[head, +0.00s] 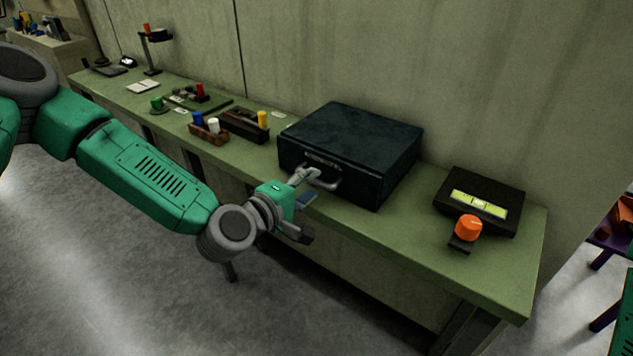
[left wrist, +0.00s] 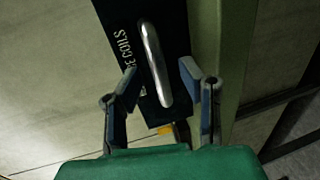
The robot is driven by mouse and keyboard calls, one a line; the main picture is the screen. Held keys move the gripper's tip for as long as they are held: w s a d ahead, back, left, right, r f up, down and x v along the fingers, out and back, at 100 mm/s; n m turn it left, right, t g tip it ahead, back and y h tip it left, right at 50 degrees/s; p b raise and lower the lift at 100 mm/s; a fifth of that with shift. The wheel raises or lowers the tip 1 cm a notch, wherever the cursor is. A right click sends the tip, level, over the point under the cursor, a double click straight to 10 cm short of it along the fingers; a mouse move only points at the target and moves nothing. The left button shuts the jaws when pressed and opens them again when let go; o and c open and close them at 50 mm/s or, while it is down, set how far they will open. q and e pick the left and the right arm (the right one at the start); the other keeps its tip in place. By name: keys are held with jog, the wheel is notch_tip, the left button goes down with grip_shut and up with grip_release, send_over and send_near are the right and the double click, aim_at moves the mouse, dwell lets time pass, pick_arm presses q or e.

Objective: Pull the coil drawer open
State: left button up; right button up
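The coil drawer is the front of a dark blue-black cabinet (head: 350,150) on the green bench. Its curved metal handle (head: 322,179) stands out from the front face. In the left wrist view the handle (left wrist: 154,62) runs lengthwise between my fingers, beside white lettering ending in "COILS". My left gripper (head: 311,186) is at the handle, and in the left wrist view its fingers (left wrist: 160,74) are spread with a gap visible on both sides of the bar. The drawer looks closed. My right gripper is not in view.
The green bench (head: 490,272) runs along a wall. Right of the cabinet are a black device with a lit yellow-green display (head: 479,204) and an orange knob (head: 468,228). Floor in front is clear.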

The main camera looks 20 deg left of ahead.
pick_arm(q)
jog(key=shift+x, duration=1.25)
grip_shut()
jog(key=shift+f, duration=0.1)
